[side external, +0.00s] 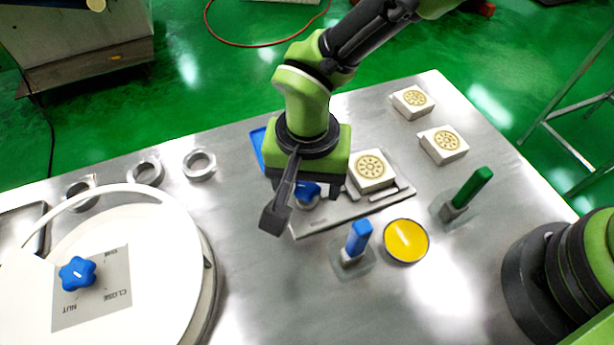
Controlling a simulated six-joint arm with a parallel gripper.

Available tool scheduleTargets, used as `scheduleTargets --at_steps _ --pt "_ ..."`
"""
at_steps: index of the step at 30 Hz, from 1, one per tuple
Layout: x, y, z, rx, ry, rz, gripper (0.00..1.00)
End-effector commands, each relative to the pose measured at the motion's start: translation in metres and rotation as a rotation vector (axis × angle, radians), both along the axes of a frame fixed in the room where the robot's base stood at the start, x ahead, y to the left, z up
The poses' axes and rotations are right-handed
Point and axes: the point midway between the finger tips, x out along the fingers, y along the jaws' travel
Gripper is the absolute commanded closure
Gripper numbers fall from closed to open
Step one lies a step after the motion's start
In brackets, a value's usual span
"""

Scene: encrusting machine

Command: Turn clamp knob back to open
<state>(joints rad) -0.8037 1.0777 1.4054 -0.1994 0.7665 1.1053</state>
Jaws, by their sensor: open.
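A blue lobed knob (308,189) sits on the metal fixture plate (325,222), beside a white block with a round tan pattern (371,169). I take it to be the clamp knob; my gripper partly hides it. My gripper (303,197) points down over this knob with its jaws apart. One dark finger shows in front and to the left of the knob. The other is partly hidden, and I cannot tell whether either finger touches the knob. A second blue knob (77,273) sits on a white disc, on a grey label reading NUT and CLOSE.
The large white disc (165,250) fills the lower left. Metal rings (199,164) lie behind it. A blue-handled tool (359,238), a yellow-filled round dish (406,240) and a green-handled tool (472,188) stand to the right. Two more white patterned blocks (443,144) lie at the back right.

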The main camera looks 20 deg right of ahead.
Motion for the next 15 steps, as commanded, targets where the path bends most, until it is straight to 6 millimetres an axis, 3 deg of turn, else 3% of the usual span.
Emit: scheduleTargets --at_steps 9,11,15 --pt "0.0003 0.0001 -0.0037 0.001 -0.002 0.001 0.36" --pt "0.0003 0.0001 -0.0036 0.0 -0.001 0.001 0.47" --pt "0.0003 0.0001 -0.0035 0.0 -0.001 0.001 0.8"
